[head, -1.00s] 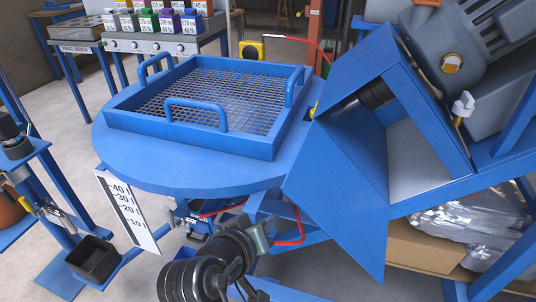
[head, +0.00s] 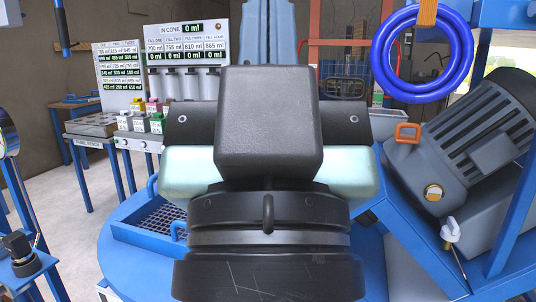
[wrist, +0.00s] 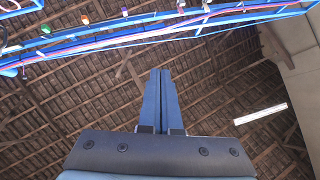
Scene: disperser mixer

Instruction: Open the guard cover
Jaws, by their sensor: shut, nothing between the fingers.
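A blue framed mesh panel with loop handles, which looks like the guard cover (head: 140,235), lies on the round blue top (head: 112,262) at lower left in the head view. Most of both is hidden behind my arm and gripper body. My gripper (head: 267,15) stands in front of the camera with its blue fingers pointing up, above and apart from the cover. In the wrist view my gripper (wrist: 161,72) shows its two fingers pressed together, with nothing between them. The wrist camera faces the roof, so the cover is not in that view.
A grey motor (head: 465,150) on a blue frame stands at right. A blue hose ring (head: 422,95) hangs at upper right. A panel with fill readouts (head: 187,45) and a table with small coloured containers (head: 140,122) stand behind at left. Bare floor shows at left.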

